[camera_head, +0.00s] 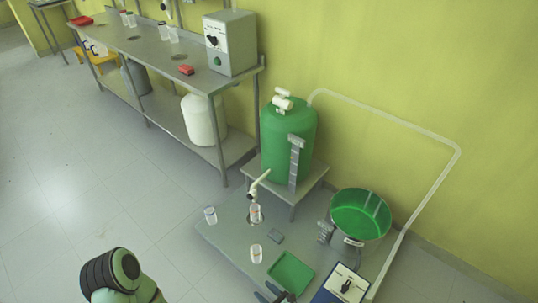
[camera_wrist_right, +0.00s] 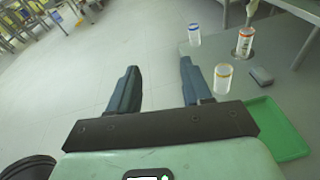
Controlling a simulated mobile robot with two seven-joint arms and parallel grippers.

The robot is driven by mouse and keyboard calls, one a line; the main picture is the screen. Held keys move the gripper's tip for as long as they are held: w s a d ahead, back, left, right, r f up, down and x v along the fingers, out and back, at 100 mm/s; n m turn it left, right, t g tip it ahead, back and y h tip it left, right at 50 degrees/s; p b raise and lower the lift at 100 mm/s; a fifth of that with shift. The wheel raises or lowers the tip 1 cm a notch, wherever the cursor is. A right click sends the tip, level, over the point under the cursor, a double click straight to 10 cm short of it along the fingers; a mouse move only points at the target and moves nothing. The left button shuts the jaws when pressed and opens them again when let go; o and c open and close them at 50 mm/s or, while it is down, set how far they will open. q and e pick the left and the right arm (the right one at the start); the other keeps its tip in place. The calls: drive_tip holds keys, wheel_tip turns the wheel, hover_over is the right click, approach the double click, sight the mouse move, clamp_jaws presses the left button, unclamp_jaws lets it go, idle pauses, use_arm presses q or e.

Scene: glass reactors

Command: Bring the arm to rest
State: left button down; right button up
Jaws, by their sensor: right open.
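My right gripper (camera_head: 272,293) shows at the bottom edge of the head view, by the near edge of the green tray. In the right wrist view its two dark fingers (camera_wrist_right: 158,88) are wide apart, with only floor showing between them. It is open and empty. A green and black part of my own arm (camera_head: 122,278) shows at the lower left of the head view. My left gripper is not in view.
The low grey platform (camera_head: 228,235) bears several small containers, a green tray (camera_head: 291,272), a clipboard (camera_head: 342,286) and a metal pot with green contents (camera_head: 360,212). A green tank (camera_head: 278,135) stands behind. Open floor (camera_head: 120,190) lies left.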

drive_tip(key=s+a+r+n+g+y+p, duration=0.1)
drive_tip(key=s+a+r+n+g, duration=0.1)
drive_tip(key=s+n+g, duration=0.25)
drive_tip(key=s+a+r+n+g+y+p, duration=0.1)
drive_tip(key=s+a+r+n+g, duration=0.15)
drive_tip(key=s, duration=0.35)
drive_tip(key=s+d+r+n+g+h+p, duration=0.1)
drive_tip(key=s+d+n+g+h, duration=0.1)
drive_tip(key=s+d+n+g, duration=0.25)
drive_tip(key=s+d+r+n+g+h+p, duration=0.1)
drive_tip(key=s+d+n+g+h+p, duration=0.15)
drive_tip(key=s+n, duration=0.4)
drive_tip(key=s+d+r+n+t+h+p, duration=0.1)
drive_tip(key=d+r+n+t+h+p, duration=0.1)
drive_tip(key=d+r+n+h, duration=0.3)
drive_tip(key=d+r+n+p, duration=0.1)
drive_tip(key=d+r, duration=0.2)
drive_tip(key=d, duration=0.3)
drive_tip(key=shift+s, duration=0.15)
